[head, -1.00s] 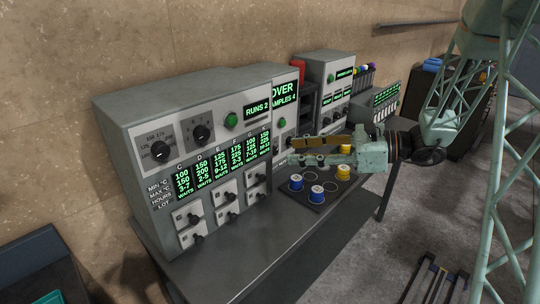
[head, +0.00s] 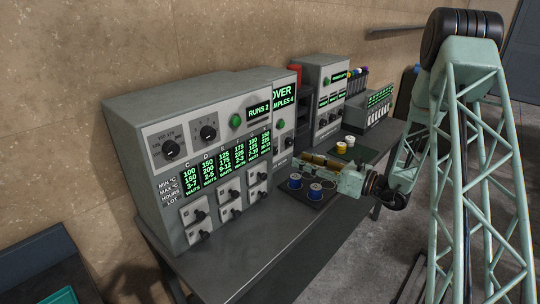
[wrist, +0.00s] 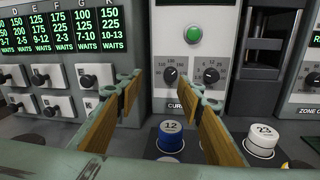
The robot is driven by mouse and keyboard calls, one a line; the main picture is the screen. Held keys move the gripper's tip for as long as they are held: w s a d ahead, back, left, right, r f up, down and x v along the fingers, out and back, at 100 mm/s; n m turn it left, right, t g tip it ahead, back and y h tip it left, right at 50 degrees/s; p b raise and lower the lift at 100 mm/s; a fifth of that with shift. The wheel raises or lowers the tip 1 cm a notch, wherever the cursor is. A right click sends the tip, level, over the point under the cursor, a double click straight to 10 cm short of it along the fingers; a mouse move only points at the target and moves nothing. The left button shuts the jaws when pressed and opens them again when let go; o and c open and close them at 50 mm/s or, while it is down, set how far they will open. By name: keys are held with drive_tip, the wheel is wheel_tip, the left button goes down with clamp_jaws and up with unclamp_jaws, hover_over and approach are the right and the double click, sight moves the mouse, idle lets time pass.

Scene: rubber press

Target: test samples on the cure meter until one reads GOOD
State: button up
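My gripper (head: 308,158) is open and empty, pointing left at the middle cabinet in the head view. In the wrist view its fingers (wrist: 163,88) stand apart. Beyond them is the middle cabinet (wrist: 158,50), with a label starting "CUR", a green button and two dials; its head-view display partly reads "OVER" and "SAMPLES 4". A blue-topped sample marked 12 (wrist: 170,134) shows beyond and between the fingers. A white-topped sample marked 23 (wrist: 262,140) is right of them. In the head view, two blue samples (head: 295,181) (head: 316,190) sit on a dark tray (head: 305,202).
A large cabinet (head: 190,150) on the left shows "RUNS 2", a lit table of temperatures and hours, and several small switches. Two pale samples (head: 341,148) (head: 351,141) stand farther back. Another cabinet (head: 325,95) and a tube rack (head: 360,85) stand behind. The bench front (head: 220,265) is clear.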

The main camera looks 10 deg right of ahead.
sight(276, 152)
drive_tip(key=shift+w+d+f+m+t+h, duration=0.15)
drive_tip(key=shift+w+d+f+m, duration=0.1)
drive_tip(key=shift+f, duration=0.2)
drive_tip(key=shift+w+d+f+m+t+h, duration=0.1)
drive_tip(key=shift+d+f+m+t, duration=0.1)
drive_tip(key=shift+f, duration=0.2)
drive_tip(key=shift+w+d+f+m+t+h, duration=0.15)
drive_tip(key=shift+w+f+m, duration=0.1)
drive_tip(key=shift+f, duration=0.2)
drive_tip(key=shift+b+x, duration=0.6)
drive_tip(key=shift+x, duration=6.25)
drive_tip(key=shift+c, duration=0.4)
drive_tip(key=c, duration=0.8)
